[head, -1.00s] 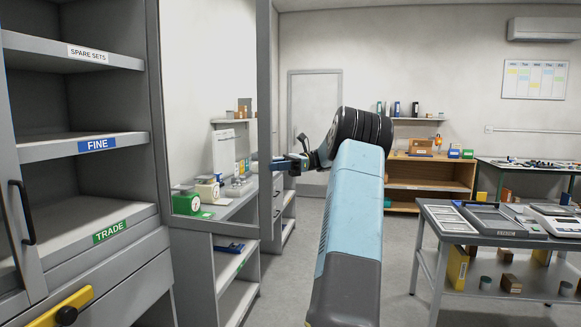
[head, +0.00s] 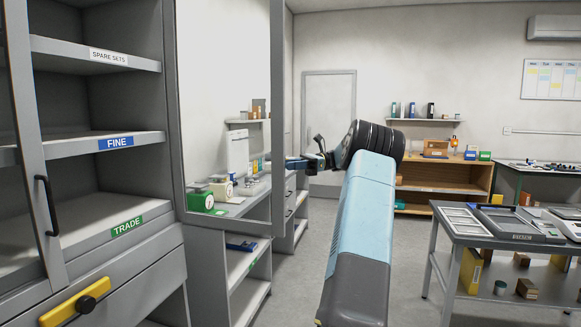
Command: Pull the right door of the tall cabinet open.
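The tall grey cabinet (head: 95,150) stands at the left with shelves labelled SPARE SETS, FINE and TRADE. Its right door (head: 277,120), a grey frame with a clear pane, stands swung wide open, and the room shows through the pane. The left door (head: 30,130), with a dark bar handle (head: 47,205), is at the left edge. My gripper (head: 288,163) is at the right door's outer edge, at mid-height. Its fingertips and the right door's handle are hidden behind the door frame, so I cannot tell whether it holds the handle.
A low shelf unit (head: 243,262) with a green scale (head: 200,198) stands behind the door. A grey table (head: 440,213) with trays and balances is at the right. Grey floor (head: 300,270) is open between them. A yellow bar (head: 62,312) with a black knob crosses the cabinet's lower front.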

